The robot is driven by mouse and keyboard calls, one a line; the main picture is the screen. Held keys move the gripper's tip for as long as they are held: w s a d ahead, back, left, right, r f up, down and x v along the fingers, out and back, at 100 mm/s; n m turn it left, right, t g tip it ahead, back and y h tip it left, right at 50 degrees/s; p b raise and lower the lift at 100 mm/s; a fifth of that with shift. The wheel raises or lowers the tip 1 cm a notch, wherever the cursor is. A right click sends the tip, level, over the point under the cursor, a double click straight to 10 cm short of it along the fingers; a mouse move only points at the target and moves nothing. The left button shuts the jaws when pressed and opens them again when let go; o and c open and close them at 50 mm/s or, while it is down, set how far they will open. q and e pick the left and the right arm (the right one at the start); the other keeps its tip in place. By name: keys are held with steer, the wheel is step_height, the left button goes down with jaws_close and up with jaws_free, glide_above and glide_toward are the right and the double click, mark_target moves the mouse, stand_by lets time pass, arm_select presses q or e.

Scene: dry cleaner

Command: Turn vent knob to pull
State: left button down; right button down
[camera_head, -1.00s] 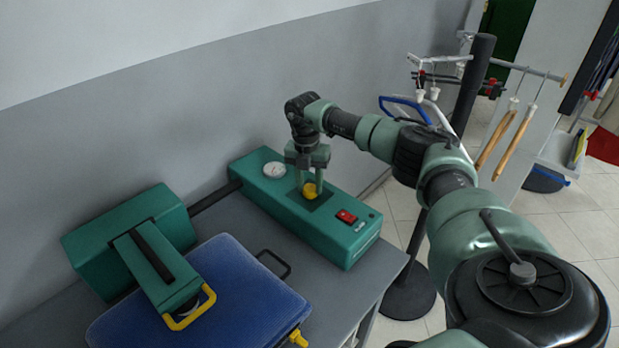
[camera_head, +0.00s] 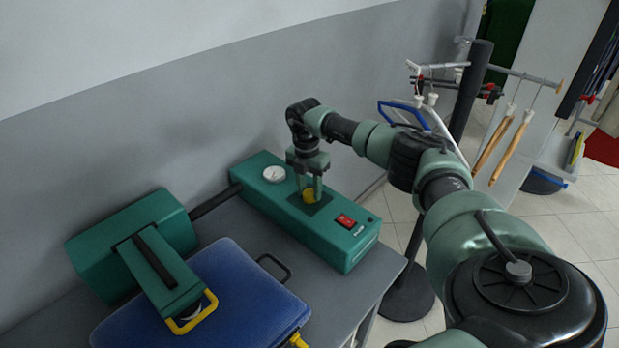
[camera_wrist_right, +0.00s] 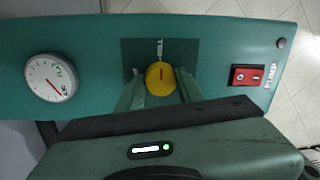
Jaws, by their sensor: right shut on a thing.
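The yellow vent knob (camera_head: 309,195) is on a dark plate on top of the green control box (camera_head: 345,255). My right gripper (camera_head: 310,194) points down from above and is shut on the knob. In the right wrist view the knob (camera_wrist_right: 160,78) sits between the two fingers (camera_wrist_right: 160,88). A red mark on it points toward a label on the plate, of which only "ILL" or similar can be read. The rest of the label is hard to make out. My left gripper is not in view.
A round dial gauge (camera_head: 274,174) and a red pump switch (camera_head: 346,221) flank the knob on the box. A green press head with a yellow handle (camera_head: 192,312) stands over a blue pad (camera_head: 235,290) at left. A clothes rack (camera_head: 470,90) stands at right.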

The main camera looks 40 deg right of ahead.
mark_target(308, 191)
steer(key=c, duration=0.9)
jaws_free()
steer(key=shift+w+d+r, duration=0.1)
steer(key=shift+r, duration=0.05)
steer(key=r+b, duration=0.1)
steer(key=r, duration=0.6)
steer(key=shift+w+r+b, duration=0.2)
steer(key=shift+r+b, duration=0.15)
